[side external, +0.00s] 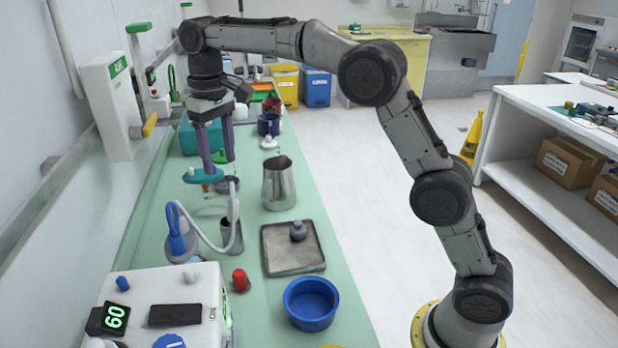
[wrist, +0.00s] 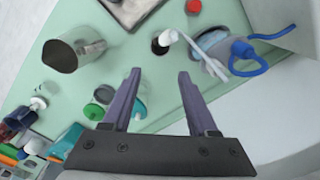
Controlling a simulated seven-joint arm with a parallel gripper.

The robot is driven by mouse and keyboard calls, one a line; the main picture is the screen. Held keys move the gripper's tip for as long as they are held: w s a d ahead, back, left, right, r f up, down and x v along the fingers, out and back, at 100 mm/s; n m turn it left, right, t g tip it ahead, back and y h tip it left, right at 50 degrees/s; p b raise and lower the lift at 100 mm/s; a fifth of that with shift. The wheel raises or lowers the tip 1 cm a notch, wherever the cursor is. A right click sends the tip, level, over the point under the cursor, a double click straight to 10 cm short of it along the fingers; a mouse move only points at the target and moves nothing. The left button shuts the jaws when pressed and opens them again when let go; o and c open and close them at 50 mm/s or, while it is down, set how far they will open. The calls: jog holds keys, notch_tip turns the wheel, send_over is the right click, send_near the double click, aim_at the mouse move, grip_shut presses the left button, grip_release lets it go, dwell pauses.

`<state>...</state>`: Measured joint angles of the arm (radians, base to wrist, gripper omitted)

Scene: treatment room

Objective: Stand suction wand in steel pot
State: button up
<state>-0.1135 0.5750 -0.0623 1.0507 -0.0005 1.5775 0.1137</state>
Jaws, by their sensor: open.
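A tall steel pot (side external: 279,185) with a spout stands upright on the green counter; it also shows in the wrist view (wrist: 62,56). A smaller steel cup (side external: 231,238) stands nearer the side camera. A white curved tube (side external: 205,240), which looks like the suction wand, runs from a blue-handled piece (side external: 178,232) past the cup; whether its end is inside the cup is unclear. The wand also shows in the wrist view (wrist: 203,55). My gripper (side external: 220,166) is open and empty, fingers down, left of the tall pot and apart from the wand (wrist: 160,76).
A steel tray (side external: 292,262) with a small grey piece, a blue bowl (side external: 311,304) and a red-capped item (side external: 240,280) sit nearby. A white device (side external: 165,300) fills the near end. A teal round piece (side external: 203,175) lies by my fingertips. The wall bounds the left.

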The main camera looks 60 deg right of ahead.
jog(key=s+d+r+t, duration=0.1)
jog(key=s+d+r, duration=0.15)
jog(key=s, duration=0.55)
jog(key=s+d+r+t, duration=0.1)
jog(key=s+r+t, duration=0.15)
jog(key=s, duration=0.45)
jog(key=s+d+f+t, duration=0.1)
jog(key=s+f, duration=0.3)
jog(key=s, duration=0.5)
jog(key=s+d+f+t, duration=0.1)
jog(key=s+f, duration=0.4)
jog(key=s, duration=0.5)
